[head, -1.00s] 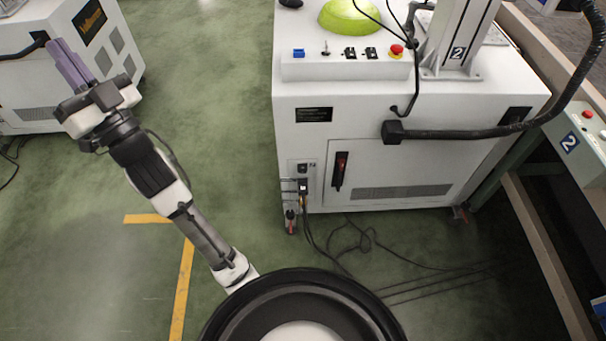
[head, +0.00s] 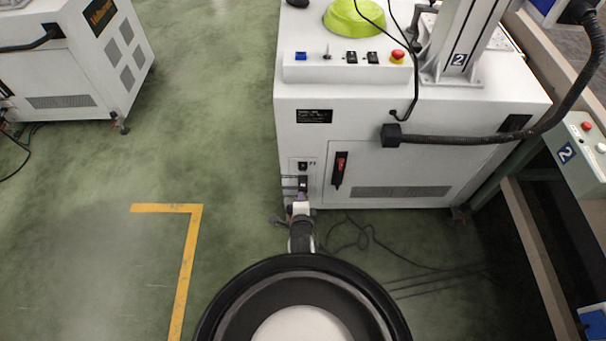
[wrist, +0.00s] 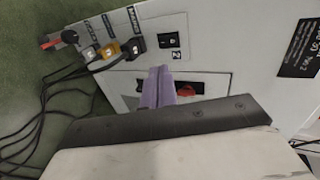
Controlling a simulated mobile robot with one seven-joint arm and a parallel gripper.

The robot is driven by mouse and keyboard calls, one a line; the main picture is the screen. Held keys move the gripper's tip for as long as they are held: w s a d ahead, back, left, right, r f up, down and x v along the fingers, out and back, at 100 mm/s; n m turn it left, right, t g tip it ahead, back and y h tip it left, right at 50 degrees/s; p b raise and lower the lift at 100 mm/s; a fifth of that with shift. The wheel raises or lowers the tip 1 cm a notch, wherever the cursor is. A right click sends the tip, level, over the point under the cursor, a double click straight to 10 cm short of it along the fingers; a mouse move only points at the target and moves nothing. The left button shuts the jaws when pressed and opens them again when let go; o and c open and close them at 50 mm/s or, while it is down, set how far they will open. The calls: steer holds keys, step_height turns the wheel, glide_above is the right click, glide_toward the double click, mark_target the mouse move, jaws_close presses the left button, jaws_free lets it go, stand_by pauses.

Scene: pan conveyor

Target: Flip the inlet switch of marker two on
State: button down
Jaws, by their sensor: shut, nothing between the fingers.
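Marker two is the white cabinet (head: 400,120) with a "2" on its column. A small black rocker switch (head: 303,166) sits low at the left of its front, above the plugged cables. In the wrist view this switch (wrist: 168,40) shows above a printed "2"; I cannot tell which way it is set. My gripper (wrist: 158,84) has its purple fingers shut and empty, pointing at the panel just below the switch in the picture, apart from it. In the head view my gripper (head: 301,197) is low by the cabinet's left corner, partly hidden by my arm.
A red-handled switch (head: 341,163) is right of the rocker; in the wrist view it (wrist: 188,89) lies close beside my fingers. Plugged connectors (wrist: 110,48) and loose cables (wrist: 45,105) are at the left. Another white cabinet (head: 75,60) stands far left, with open floor between.

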steer(key=shift+s+d+f, duration=0.35)
steer(key=shift+f, duration=0.1)
steer(key=b, duration=0.9)
glide_toward(303, 171)
steer(key=x, duration=0.5)
steer(key=shift+a+f, duration=0.1)
steer(key=shift+f, duration=0.25)
steer(key=shift+w+r+b, duration=0.1)
steer(key=shift+w+b, duration=0.2)
steer(key=shift+w, duration=0.4)
steer(key=shift+w, duration=0.1)
